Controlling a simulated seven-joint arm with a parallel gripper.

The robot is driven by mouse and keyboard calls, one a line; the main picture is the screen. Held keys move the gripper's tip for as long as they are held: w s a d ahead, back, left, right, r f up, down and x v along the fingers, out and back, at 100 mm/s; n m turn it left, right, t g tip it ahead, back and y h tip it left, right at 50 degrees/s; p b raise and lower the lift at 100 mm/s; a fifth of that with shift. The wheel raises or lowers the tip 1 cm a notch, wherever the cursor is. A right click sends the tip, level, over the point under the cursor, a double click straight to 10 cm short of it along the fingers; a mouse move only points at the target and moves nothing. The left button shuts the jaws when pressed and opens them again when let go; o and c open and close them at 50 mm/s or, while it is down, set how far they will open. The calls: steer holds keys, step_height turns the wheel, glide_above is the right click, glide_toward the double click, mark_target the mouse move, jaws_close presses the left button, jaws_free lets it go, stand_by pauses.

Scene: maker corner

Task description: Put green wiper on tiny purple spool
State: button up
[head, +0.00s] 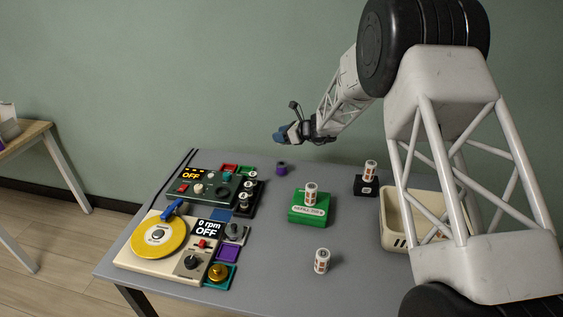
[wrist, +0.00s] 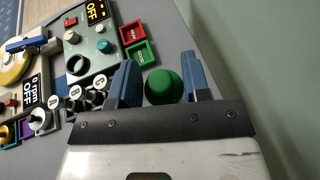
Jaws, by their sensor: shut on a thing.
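My gripper (head: 281,135) is raised above the back edge of the table in the head view. In the wrist view its two blue fingers (wrist: 161,62) are closed on a round green thing, the green wiper (wrist: 163,86). The wiper cannot be made out in the head view. The tiny purple spool (head: 282,168) stands on the table near its back edge, below my gripper and apart from it. I cannot make out the spool in the wrist view; the wiper or gripper may hide it.
Left of the spool are small red (head: 230,167) and green trays and a control box (head: 204,188). A yellow turntable (head: 159,237) is at front left. A green block (head: 309,210) bears a white-and-orange cylinder. A cream bin (head: 396,232) stands right. Table between spool and green block is clear.

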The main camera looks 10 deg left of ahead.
glide_above(281, 163)
steer(key=shift+f, duration=3.05)
steer(key=shift+f, duration=1.85)
steer(key=shift+f, duration=0.1)
steer(key=o, duration=0.9)
steer(key=shift+d, duration=0.1)
steer(key=v, duration=1.2)
